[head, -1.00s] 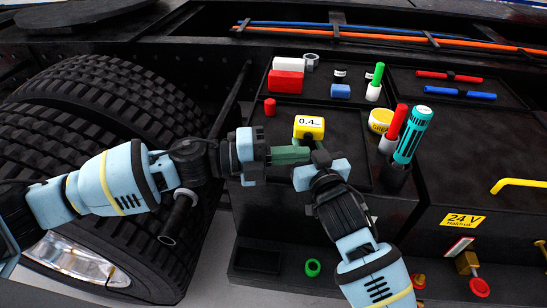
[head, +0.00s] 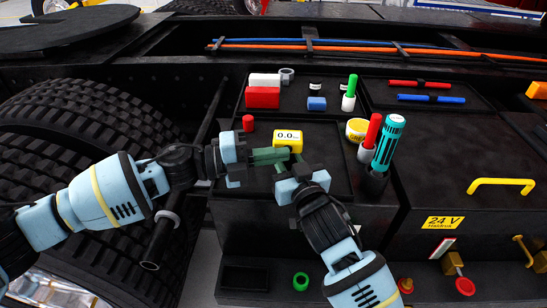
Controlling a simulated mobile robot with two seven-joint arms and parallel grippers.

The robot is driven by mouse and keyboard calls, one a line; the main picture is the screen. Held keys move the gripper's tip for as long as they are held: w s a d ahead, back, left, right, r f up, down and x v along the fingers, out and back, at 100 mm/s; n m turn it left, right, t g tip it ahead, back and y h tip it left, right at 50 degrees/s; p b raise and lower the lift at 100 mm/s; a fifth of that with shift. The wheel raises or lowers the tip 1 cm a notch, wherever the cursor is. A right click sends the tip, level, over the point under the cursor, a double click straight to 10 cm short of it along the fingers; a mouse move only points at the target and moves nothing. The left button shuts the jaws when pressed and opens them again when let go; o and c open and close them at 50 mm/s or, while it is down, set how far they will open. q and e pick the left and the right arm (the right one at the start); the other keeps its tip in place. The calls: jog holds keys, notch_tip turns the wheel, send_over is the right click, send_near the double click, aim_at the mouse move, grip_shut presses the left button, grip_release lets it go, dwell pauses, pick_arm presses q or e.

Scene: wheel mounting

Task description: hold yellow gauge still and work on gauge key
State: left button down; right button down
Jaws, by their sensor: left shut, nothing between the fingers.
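The yellow gauge (head: 287,136) stands on the black deck, its white display reading about 0.0. My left gripper (head: 285,154) comes in from the left. Its dark green fingers are shut, with nothing between them, just in front of the gauge. My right gripper (head: 283,168) comes up from below, its fingertips close to the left fingertips and the gauge's lower side. Whether it touches or grips the gauge I cannot tell. The fingers cover the area below the gauge, and I cannot make out a gauge key.
A red cylinder (head: 248,123) stands left of the gauge. A yellow round tin (head: 356,130), a red marker (head: 371,131) and a teal tool (head: 387,143) stand to its right. Red (head: 262,97) and white blocks lie behind. A large tire (head: 90,125) is at left.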

pick_arm(q)
jog(key=shift+w+a+t, duration=0.2)
jog(key=shift+w+t, duration=0.1)
jog(key=shift+w, duration=0.3)
pick_arm(e)
jog(key=shift+s+a+f, duration=0.15)
jog(key=shift+a, duration=0.1)
pick_arm(q)
jog(key=shift+s+f, duration=0.1)
pick_arm(e)
jog(key=shift+d+f, duration=0.1)
pick_arm(q)
jog(key=s+a, duration=0.7)
jog(key=a, duration=0.2)
pick_arm(e)
jog(key=shift+f, duration=0.1)
pick_arm(q)
jog(key=shift+a, duration=0.1)
pick_arm(e)
jog(key=c, duration=1)
grip_release()
jog(key=shift+c, duration=0.2)
jog(key=shift+r, duration=0.25)
jog(key=shift+d, duration=0.1)
pick_arm(q)
jog(key=shift+r, duration=0.2)
pick_arm(e)
jog(key=v, duration=1.2)
